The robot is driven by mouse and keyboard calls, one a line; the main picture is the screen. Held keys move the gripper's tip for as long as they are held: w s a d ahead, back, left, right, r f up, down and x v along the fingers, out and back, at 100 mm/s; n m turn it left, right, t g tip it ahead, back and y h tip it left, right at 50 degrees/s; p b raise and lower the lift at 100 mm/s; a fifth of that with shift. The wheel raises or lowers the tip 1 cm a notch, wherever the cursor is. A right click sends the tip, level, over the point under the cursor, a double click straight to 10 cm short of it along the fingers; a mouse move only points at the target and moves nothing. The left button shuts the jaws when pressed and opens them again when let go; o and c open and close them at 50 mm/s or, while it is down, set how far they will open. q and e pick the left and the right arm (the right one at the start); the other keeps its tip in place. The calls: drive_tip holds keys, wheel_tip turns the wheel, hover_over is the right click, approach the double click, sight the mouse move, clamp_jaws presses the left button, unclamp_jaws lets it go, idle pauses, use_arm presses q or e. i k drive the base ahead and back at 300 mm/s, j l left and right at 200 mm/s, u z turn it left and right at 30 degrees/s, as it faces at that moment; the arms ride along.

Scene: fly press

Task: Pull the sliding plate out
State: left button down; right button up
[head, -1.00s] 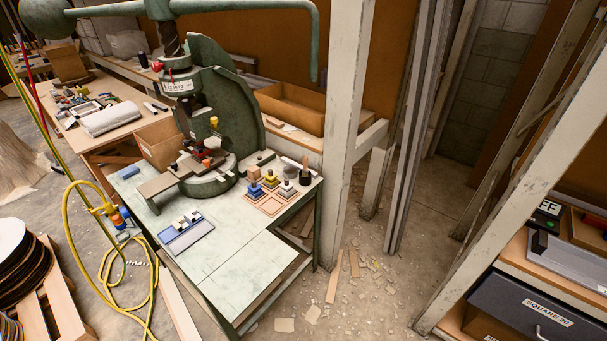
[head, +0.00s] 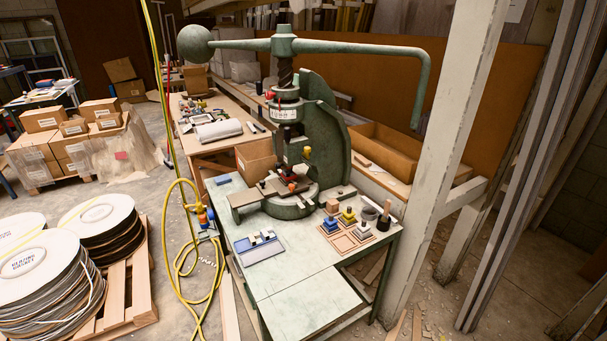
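The green fly press (head: 328,120) stands on a pale green worktable (head: 300,302), with its long bent handle and ball weight at the top. A flat grey-brown plate (head: 247,197), which looks like the sliding plate, sticks out to the left from the round press bed (head: 290,208). A small red and dark piece (head: 291,187) sits under the ram. Neither of my grippers is in view.
A blue-and-white tray (head: 259,247) lies at the table's left. Coloured knobbed blocks (head: 348,216) and a wooden tray (head: 345,240) are at the right. A yellow hose (head: 186,270) hangs on the left beside cable reels (head: 45,270). A white post (head: 445,150) stands right. The table front is bare.

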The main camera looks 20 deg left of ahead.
sight(273, 187)
drive_tip(key=j+u, duration=0.15)
drive_tip(key=j, duration=0.25)
drive_tip(key=i+j+u, duration=0.2)
drive_tip(key=j, duration=0.2)
drive_tip(key=j+u, duration=0.15)
drive_tip(key=j, duration=0.25)
drive_tip(key=i+j+u, duration=0.15)
drive_tip(key=j, duration=0.25)
drive_tip(key=i+j+u, duration=0.2)
drive_tip(key=j, duration=0.15)
drive_tip(key=i+j+u, duration=0.15)
drive_tip(key=j, duration=0.2)
